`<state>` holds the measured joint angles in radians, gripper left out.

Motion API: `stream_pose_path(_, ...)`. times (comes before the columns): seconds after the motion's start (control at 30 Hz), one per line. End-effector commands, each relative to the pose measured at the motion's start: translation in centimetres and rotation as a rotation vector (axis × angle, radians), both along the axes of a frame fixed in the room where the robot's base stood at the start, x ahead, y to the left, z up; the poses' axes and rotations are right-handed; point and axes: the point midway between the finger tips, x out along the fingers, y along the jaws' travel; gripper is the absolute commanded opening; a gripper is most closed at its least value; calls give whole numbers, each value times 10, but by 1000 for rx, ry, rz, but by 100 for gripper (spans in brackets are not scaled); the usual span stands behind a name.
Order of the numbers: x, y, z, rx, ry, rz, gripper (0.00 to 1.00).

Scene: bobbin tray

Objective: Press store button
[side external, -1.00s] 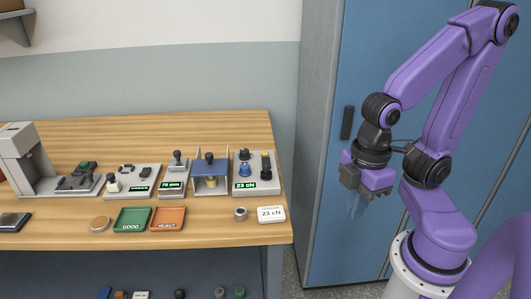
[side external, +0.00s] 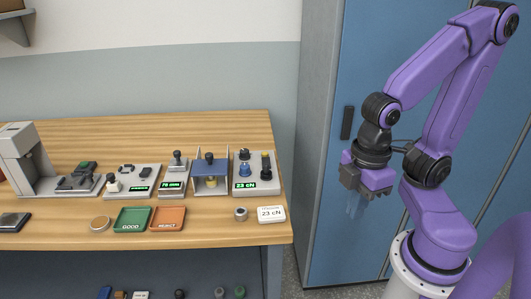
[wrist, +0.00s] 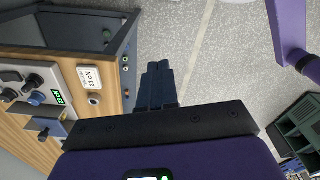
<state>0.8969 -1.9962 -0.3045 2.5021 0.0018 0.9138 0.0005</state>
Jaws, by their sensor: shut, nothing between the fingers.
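My gripper (side external: 354,208) hangs in front of the blue cabinet, to the right of the bench and clear of it. In the wrist view its fingers (wrist: 158,82) are together and empty, over the grey floor. Several small devices stand on the bench. The rightmost one (side external: 243,188) has a green "23 cN" display and black and blue knobs. Another box (side external: 170,192) has a green display and a black knob. A flatter box (side external: 150,169) to its left has a green display and small controls. No button's store label is readable.
The wooden bench (side external: 100,242) holds a green GOOD tray (side external: 121,227), an orange REJECT tray (side external: 180,226), a small metal ring (side external: 240,214) and a white "23 cN" card (side external: 271,220). A blue-covered fixture (side external: 223,174) stands between devices.

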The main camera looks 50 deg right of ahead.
Motion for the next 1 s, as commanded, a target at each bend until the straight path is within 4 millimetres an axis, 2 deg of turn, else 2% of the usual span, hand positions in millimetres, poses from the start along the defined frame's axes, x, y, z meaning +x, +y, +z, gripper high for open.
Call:
stream_pose_path(0.37,1,0,0,1,0,-1,0)
stream_pose_path(0.53,18,7,0,22,-28,-29,0)
stream_pose_path(0.67,56,15,-1,56,-87,-76,0)
stream_pose_path(0.8,111,19,-1,99,-177,-135,0)
stream_pose_path(1.0,191,4,-3,136,-312,-207,0)
